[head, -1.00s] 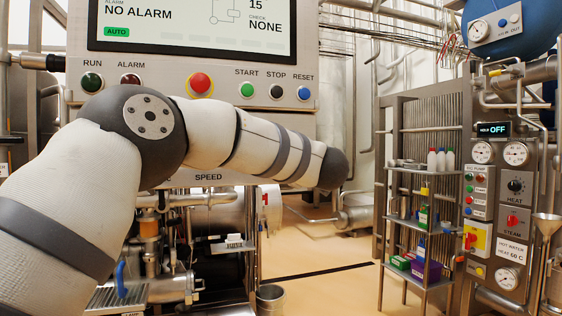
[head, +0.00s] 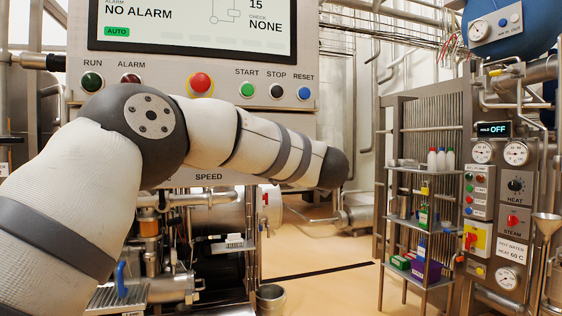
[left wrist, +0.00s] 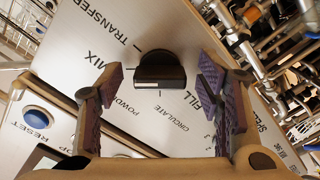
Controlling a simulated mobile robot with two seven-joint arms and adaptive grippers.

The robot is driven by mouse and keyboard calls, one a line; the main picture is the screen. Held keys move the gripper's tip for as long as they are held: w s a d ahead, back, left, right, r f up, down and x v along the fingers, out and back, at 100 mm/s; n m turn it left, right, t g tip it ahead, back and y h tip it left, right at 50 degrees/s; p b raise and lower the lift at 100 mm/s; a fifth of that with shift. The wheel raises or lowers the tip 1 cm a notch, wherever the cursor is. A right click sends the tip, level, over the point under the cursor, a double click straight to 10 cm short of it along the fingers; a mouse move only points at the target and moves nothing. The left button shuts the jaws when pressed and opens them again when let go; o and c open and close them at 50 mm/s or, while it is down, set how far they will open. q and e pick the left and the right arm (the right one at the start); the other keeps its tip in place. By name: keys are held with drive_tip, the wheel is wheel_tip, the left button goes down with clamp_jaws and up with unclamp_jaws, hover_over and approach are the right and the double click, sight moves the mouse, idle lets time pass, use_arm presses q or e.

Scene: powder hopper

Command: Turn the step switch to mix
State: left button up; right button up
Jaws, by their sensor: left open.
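The step switch (left wrist: 160,72) is a black knob on a pale panel in the left wrist view. Labels around it read TRANSFER, MIX (left wrist: 95,56), POWDER, CIRCULATE and FILL. Which label the knob points to I cannot tell for sure. My left gripper (left wrist: 160,76) is open, with one purple-padded finger on each side of the knob and a visible gap to it on both sides. In the head view my left arm crosses the panel, and it hides both the switch and the gripper. My right gripper is in neither view.
A row of buttons, including a red one (head: 199,82) and RESET (head: 304,92), sits under the screen (head: 195,25). In the left wrist view a blue button (left wrist: 36,117) lies at lower left. A shelf rack (head: 425,170) stands at right, with open floor (head: 315,250) before it.

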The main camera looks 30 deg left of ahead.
use_arm(q)
drive_tip(key=shift+d, duration=0.1)
drive_tip(key=v, duration=1.1)
drive_tip(key=shift+s+d, duration=0.25)
drive_tip(key=shift+s, duration=0.1)
